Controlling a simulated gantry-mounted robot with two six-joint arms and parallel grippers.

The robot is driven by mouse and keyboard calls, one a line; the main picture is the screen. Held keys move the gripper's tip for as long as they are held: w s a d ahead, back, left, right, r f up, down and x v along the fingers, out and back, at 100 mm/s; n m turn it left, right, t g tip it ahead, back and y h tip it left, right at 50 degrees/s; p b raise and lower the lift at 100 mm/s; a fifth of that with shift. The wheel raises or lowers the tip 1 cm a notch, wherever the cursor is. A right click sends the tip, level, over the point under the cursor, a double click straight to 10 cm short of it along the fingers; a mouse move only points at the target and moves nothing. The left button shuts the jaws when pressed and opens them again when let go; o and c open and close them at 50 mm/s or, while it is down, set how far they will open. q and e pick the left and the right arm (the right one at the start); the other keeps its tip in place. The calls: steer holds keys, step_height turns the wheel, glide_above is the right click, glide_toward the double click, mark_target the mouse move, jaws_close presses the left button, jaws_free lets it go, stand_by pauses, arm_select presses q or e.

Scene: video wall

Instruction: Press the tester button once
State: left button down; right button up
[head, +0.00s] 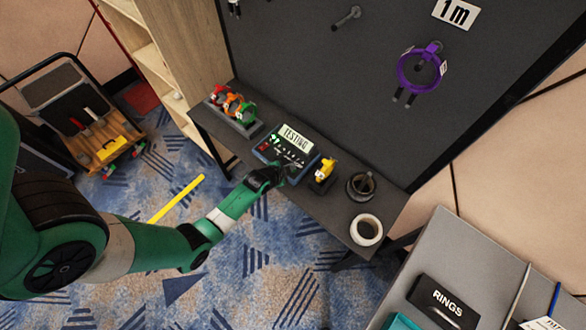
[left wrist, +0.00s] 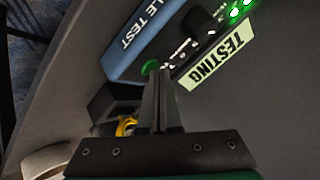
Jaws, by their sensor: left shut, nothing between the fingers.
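The tester (head: 266,152) is a dark blue box on the grey shelf. Its pale screen (head: 295,138) reads TESTING, and green lights glow beside it. In the left wrist view the screen (left wrist: 215,62) shows sideways next to the lit green lights (left wrist: 240,10). A round green button (left wrist: 150,67) sits near the tester's edge, right by my fingertips. My left gripper (head: 281,168) is shut and empty, with its tips at the tester's near right corner; the closed fingers also show in the left wrist view (left wrist: 160,75). I cannot tell whether they touch the button. My right gripper is not in view.
A yellow item (head: 324,170) on a dark stand is right of the tester, then a dark round holder (head: 361,186) and a white roll (head: 366,231). Red, orange and green items (head: 233,104) stand left. A purple ring (head: 420,70) hangs on the wall panel.

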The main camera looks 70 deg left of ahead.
arm_select(q)
steer(key=shift+r+p, duration=0.8)
steer(key=shift+r, duration=0.1)
step_height(320, 180, up, 5)
steer(key=p, duration=0.5)
stand_by(0.6)
